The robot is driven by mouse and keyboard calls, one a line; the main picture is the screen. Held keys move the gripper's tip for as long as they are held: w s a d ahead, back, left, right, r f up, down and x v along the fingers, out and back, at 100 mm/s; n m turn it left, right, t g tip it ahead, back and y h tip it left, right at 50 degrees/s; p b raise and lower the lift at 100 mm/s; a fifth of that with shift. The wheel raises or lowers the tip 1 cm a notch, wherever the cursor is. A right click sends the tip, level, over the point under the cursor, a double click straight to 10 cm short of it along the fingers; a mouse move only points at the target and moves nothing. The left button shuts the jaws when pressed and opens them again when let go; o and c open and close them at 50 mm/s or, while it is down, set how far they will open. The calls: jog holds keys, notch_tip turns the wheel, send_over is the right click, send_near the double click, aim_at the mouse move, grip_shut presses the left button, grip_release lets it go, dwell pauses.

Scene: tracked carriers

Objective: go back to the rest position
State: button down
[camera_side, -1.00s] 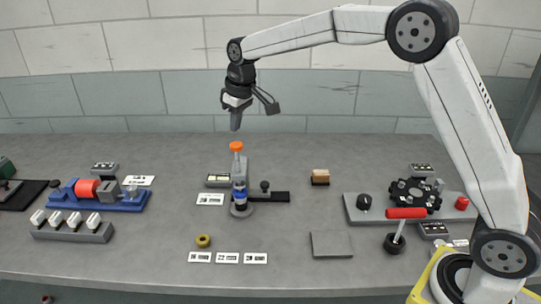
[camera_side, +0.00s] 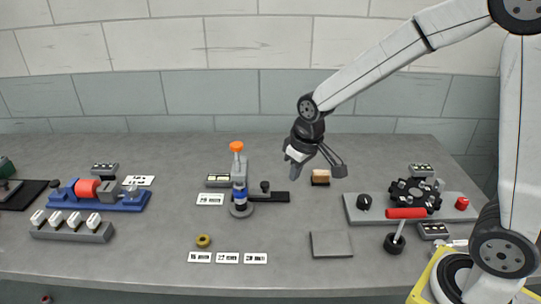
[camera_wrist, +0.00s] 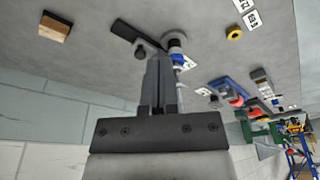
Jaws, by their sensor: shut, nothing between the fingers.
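My gripper (camera_side: 294,172) hangs in the air above the table, pointing down, in the side view. The fingers partly hide the upright piece in that view.
A grey plate (camera_side: 331,244) lies at the front. A blue fixture (camera_side: 124,203) and a grey rack (camera_side: 70,235) are at the left.

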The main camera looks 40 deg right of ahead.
jog(key=s+d+f+m, duration=0.1)
jog(key=s+f, duration=0.3)
jog(key=s, duration=0.7)
jog(key=shift+s+f, duration=0.15)
jog(key=shift+s, duration=0.15)
